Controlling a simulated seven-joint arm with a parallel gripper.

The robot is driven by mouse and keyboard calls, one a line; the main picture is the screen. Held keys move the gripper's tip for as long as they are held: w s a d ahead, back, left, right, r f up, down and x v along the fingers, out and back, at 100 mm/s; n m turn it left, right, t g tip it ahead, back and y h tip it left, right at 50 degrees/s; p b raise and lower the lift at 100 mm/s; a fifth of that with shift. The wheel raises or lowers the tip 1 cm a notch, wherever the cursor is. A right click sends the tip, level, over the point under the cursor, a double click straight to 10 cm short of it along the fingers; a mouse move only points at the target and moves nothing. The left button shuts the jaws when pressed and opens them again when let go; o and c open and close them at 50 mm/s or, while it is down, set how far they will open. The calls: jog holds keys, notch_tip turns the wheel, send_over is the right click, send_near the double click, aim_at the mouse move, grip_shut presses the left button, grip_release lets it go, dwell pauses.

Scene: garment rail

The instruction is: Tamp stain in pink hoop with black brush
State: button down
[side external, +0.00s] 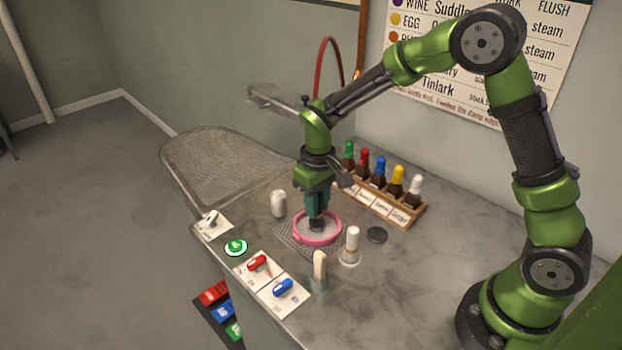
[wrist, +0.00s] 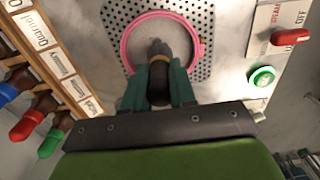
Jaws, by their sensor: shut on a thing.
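The pink hoop (side external: 342,232) lies on a perforated metal plate (side external: 289,236) on the counter; it also shows in the wrist view (wrist: 203,50). Pale cloth fills the hoop. My gripper (side external: 317,212) is over the hoop, pointing down, and its teal fingers are shut on the black brush (wrist: 158,68). The brush has a yellowish band near its middle, and its far end lies inside the hoop's outline. I cannot tell whether it touches the cloth. The stain is not visible; the brush and gripper may hide it.
A wooden rack (side external: 405,219) of several coloured-cap bottles stands behind the hoop. Red (side external: 257,263) and blue (side external: 283,287) switches line the front edge.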

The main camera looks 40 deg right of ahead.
dwell(0.5)
jog(key=shift+f, duration=0.85)
jog(key=shift+r, duration=0.1)
jog(key=shift+r, duration=0.85)
jog(key=shift+r, duration=3)
jog(key=shift+d, duration=0.1)
